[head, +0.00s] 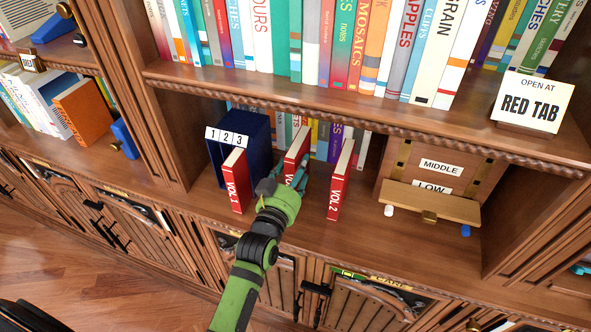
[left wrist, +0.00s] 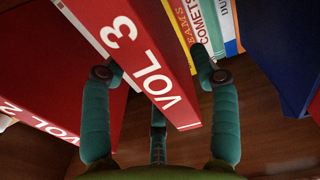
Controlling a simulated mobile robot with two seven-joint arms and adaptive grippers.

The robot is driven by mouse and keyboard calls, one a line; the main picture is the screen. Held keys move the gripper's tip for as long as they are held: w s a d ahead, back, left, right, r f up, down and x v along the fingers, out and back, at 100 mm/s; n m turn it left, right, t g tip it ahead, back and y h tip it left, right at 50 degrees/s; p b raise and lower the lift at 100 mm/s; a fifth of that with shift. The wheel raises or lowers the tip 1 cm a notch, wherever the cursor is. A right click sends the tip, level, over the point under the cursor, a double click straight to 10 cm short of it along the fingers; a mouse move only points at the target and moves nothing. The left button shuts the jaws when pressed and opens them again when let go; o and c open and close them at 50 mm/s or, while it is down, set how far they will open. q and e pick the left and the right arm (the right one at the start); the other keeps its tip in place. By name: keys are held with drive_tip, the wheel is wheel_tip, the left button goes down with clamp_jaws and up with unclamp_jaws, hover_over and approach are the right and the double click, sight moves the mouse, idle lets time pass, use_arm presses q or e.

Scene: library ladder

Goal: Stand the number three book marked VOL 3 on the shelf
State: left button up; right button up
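The red VOL 3 book (left wrist: 145,60) lies between the two fingers of my left gripper (left wrist: 160,68) in the left wrist view. Its spine runs slanted there, with a gap to the right finger. In the head view this book (head: 297,146) stands on the shelf (head: 285,228), its lower part hidden by my left gripper (head: 289,180). The red VOL 1 book (head: 236,183) stands to its left, the red VOL 2 book (head: 339,185) to its right. A dark blue holder (head: 258,135) labelled 1 2 3 stands behind VOL 1. My right gripper is out of view.
A wooden box (head: 445,180) marked MIDDLE and LOW stands at the right, with a RED TAB sign (head: 532,102) on the shelf above. Rows of books stand behind and above. The upper shelf's edge (head: 350,112) overhangs the working shelf.

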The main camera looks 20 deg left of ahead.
use_arm(q)
drive_tip(key=shift+s+r, duration=0.1)
drive_tip(key=shift+s, duration=0.05)
drive_tip(key=s+b, duration=0.1)
drive_tip(key=s, duration=1)
drive_tip(key=shift+s+a+b, duration=0.2)
drive_tip(key=shift+s+b, duration=0.15)
drive_tip(key=shift+b, duration=0.05)
